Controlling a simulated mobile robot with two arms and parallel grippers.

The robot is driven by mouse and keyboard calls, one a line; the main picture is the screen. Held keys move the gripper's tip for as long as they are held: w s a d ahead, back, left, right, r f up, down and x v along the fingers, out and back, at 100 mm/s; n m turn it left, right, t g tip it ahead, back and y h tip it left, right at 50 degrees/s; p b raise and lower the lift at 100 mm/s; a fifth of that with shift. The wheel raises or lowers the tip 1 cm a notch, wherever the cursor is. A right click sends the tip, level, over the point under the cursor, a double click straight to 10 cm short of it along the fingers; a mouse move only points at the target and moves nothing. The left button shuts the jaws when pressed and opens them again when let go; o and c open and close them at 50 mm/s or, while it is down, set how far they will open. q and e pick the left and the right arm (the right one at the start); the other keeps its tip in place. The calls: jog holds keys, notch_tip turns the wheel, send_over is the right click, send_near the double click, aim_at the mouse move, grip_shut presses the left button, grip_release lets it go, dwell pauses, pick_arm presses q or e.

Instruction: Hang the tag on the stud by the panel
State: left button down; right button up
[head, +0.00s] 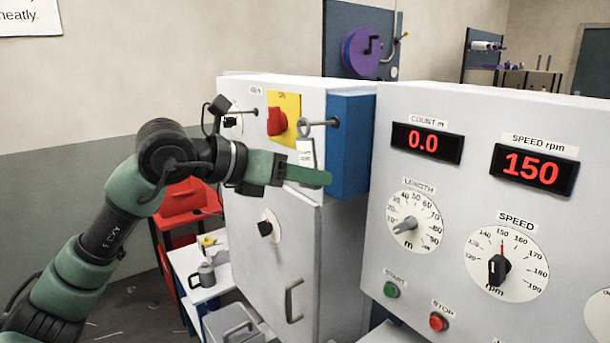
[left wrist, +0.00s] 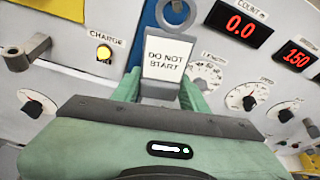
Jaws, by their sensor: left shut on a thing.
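The tag (left wrist: 167,58) is a white card reading "DO NOT START", held upright between the fingers of my left gripper (left wrist: 162,92) in the left wrist view. The stud (head: 324,123) is a short rod with a dark end near the blue panel (head: 349,150). The ring overlaps its left end; I cannot tell whether it is around the stud. My right gripper is out of view.
A red switch on a yellow plate (head: 290,104) sits left of the stud. The grey cabinet (head: 283,240) is below my gripper. The console (head: 455,200) with displays and dials stands close on the right. A low table (head: 187,262) holds a grey jug.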

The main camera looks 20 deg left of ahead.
pick_arm(q)
jog(key=shift+w+d, duration=0.15)
jog(key=shift+w, duration=0.05)
jog(key=shift+f, duration=0.25)
dwell(0.6)
jog(key=c, duration=0.7)
grip_release()
jog(key=b+v, duration=0.2)
jog(key=v, duration=0.7)
jog(key=shift+s+f, duration=0.15)
jog(key=shift+f, duration=0.15)
